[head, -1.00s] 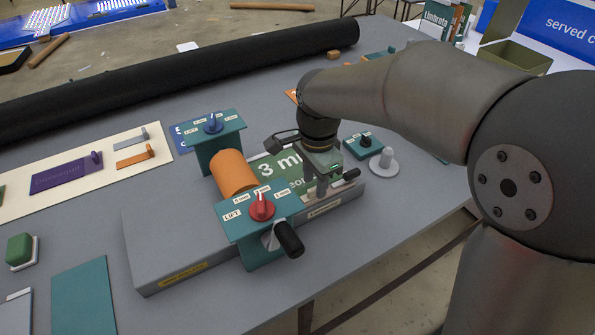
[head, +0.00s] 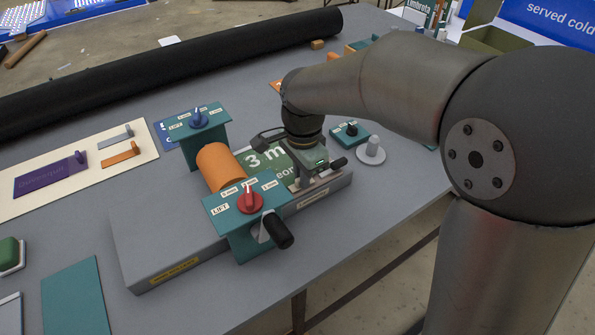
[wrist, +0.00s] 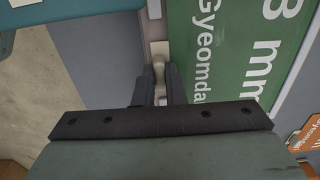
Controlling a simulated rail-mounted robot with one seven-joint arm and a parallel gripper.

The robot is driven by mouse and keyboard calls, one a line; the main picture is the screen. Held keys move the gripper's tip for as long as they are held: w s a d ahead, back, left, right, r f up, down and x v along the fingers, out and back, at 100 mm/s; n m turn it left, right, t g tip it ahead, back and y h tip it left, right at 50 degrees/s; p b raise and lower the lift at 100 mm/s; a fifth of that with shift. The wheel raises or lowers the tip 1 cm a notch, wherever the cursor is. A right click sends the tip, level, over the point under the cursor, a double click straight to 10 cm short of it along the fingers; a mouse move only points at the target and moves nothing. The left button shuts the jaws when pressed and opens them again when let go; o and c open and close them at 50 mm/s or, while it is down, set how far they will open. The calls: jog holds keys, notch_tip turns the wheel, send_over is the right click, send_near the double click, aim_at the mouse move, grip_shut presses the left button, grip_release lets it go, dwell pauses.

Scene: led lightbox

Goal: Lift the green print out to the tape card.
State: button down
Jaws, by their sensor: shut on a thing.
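The green print (head: 262,160), with white lettering, lies flat on the grey press bed (head: 165,235), beside the orange roller (head: 218,167). It fills the upper right of the wrist view (wrist: 225,50). My gripper (head: 302,184) is low at the print's front edge. In the wrist view, its fingers (wrist: 158,85) are shut on a small pale knob (wrist: 158,70) beside the print's edge. I cannot tell how the knob joins the print. The head view hides the knob behind my gripper. I cannot make out which surface is the tape card.
Teal brackets with a red dial (head: 250,202) and a blue dial (head: 198,118) flank the roller. A black crank handle (head: 277,231) juts out in front. A cream board (head: 75,200) lies left. A grey knob (head: 371,150) stands right of my gripper.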

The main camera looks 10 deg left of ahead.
notch_tip(320, 180, up, 18)
jog(key=shift+f, duration=0.15)
dwell(0.3)
notch_tip(320, 180, up, 4)
jog(key=p, duration=0.3)
jog(key=shift+p, duration=0.4)
jog(key=shift+f, duration=0.1)
dwell(0.5)
